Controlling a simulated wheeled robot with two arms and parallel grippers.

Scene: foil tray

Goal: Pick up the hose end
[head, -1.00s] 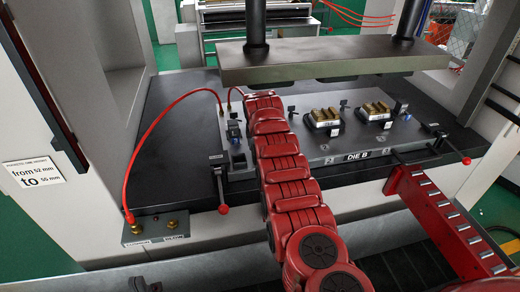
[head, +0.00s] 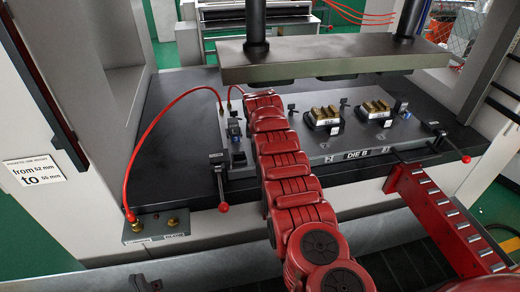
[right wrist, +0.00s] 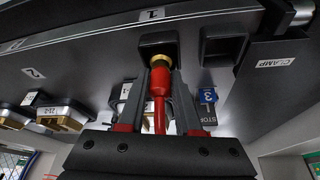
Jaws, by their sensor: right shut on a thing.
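The hose end, a red sleeve (right wrist: 157,84) with a brass collar, shows in the right wrist view. My right gripper (right wrist: 160,70) is shut on it, one finger on each side. The brass collar sits at the mouth of a black square socket marked 1; how deep it goes is hidden. In the head view my red right arm reaches to the left part of the die plate and hides its own gripper. A red hose (head: 150,122) arcs from the corner fitting block to the plate's left edge. Only a dark bit of my left gripper (head: 146,284) shows at the bottom edge.
The press's upper plate (head: 330,58) hangs above the die plate (head: 345,143). Black clamp levers with red knobs (head: 223,208) stand at its front corners. A red roller rail (head: 440,215) juts out at right. An empty socket (right wrist: 222,47) is beside the held end.

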